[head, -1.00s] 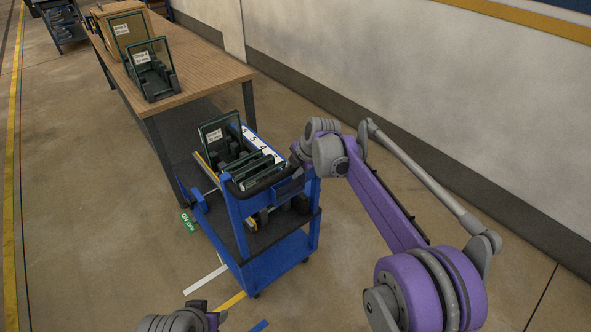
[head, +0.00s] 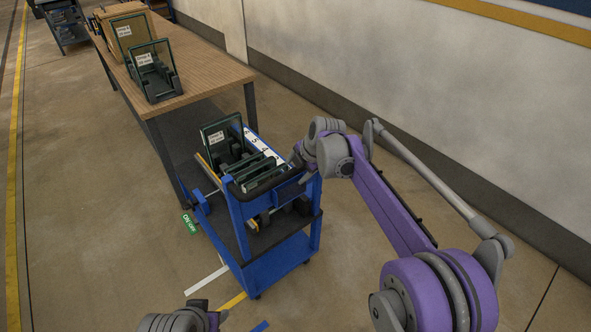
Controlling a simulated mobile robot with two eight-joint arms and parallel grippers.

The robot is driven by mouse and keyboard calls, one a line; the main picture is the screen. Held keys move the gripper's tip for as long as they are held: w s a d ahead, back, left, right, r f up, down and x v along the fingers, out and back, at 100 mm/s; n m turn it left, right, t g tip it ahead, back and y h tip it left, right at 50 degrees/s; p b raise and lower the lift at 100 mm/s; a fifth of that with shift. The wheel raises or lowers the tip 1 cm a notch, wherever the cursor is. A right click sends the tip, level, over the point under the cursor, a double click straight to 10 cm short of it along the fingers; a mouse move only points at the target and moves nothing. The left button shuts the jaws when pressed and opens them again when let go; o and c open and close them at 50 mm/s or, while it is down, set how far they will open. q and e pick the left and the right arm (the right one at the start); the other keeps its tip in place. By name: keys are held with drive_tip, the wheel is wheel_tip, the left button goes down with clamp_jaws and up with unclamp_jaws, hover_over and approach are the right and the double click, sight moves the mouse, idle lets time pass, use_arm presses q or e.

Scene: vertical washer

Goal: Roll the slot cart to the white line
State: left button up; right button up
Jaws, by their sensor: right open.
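The blue slot cart (head: 275,262) stands beside the wooden table, with dark framed panels in its numbered top rack. The white line (head: 206,280) lies on the floor at the cart's front left, short and slanted. My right gripper (head: 298,160) is open at the cart's upper right edge, by the top rack. Its fingertips are partly hidden against the cart, so I cannot tell whether they touch it. My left gripper (head: 210,312) is low at the bottom edge, only partly in view and apart from the cart; its jaw state is unclear.
The wooden table (head: 215,72) holds framed panels (head: 154,70) and stands close behind the cart. A yellow strip (head: 232,302) and a blue strip (head: 260,326) lie near the white line. A grey wall (head: 420,110) runs along the right.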

use_arm(q)
drive_tip(key=r+p, duration=0.1)
drive_tip(key=w+r+p, duration=0.1)
drive_tip(key=r, duration=0.1)
drive_tip(key=r+p, duration=0.1)
drive_tip(key=shift+w+r, duration=0.3)
drive_tip(key=shift+w, duration=0.05)
use_arm(e)
drive_tip(key=v, duration=0.8)
drive_tip(key=shift+r, duration=0.3)
drive_tip(key=shift+s+d, duration=0.1)
drive_tip(key=s+d+f+m+h, duration=0.1)
drive_tip(key=s+d+m, duration=0.3)
drive_tip(key=s+m, duration=0.4)
drive_tip(key=s+d+f+m+h, duration=0.1)
drive_tip(key=s+d+f+m, duration=0.3)
drive_tip(key=s+m, duration=0.5)
drive_tip(key=s+d+f+m+t+h, duration=0.1)
drive_tip(key=s+d+f+m, duration=0.2)
drive_tip(key=s, duration=1.4)
drive_tip(key=d+m, duration=0.3)
drive_tip(key=m, duration=0.2)
drive_tip(key=shift+f+m+h, duration=0.2)
drive_tip(key=shift+m+h, duration=0.1)
